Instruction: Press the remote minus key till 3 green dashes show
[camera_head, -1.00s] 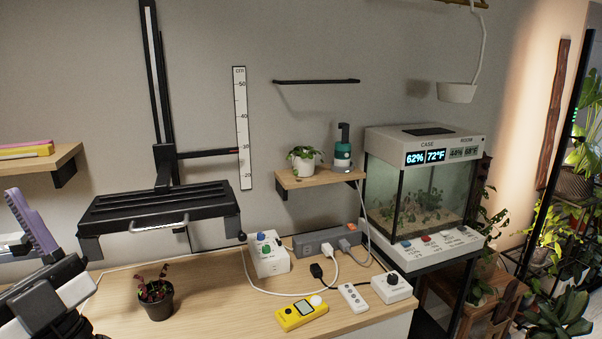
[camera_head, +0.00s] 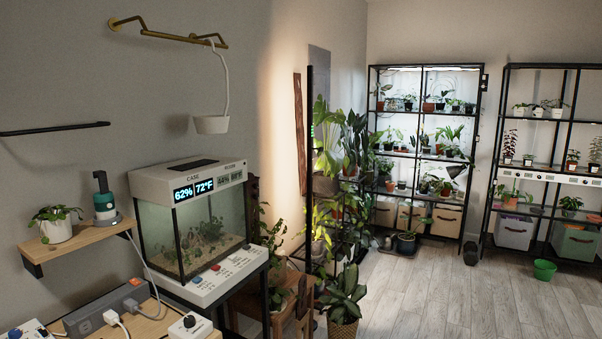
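No remote shows in the head view now; the part of the bench where a small white handset lay earlier is below the picture. A tall thin black post (camera_head: 310,165) stands right of the glass case, in front of the plants. Small green lit marks show on its upper part, too small to count. My gripper is out of view.
The bench corner at lower left holds a grey power strip (camera_head: 105,308) and a white box with a black knob (camera_head: 190,327). A glass case (camera_head: 192,225) stands beside it. Plant shelves (camera_head: 418,150) line the back. The wooden floor (camera_head: 440,300) is mostly clear; a green pot (camera_head: 544,270) stands on it.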

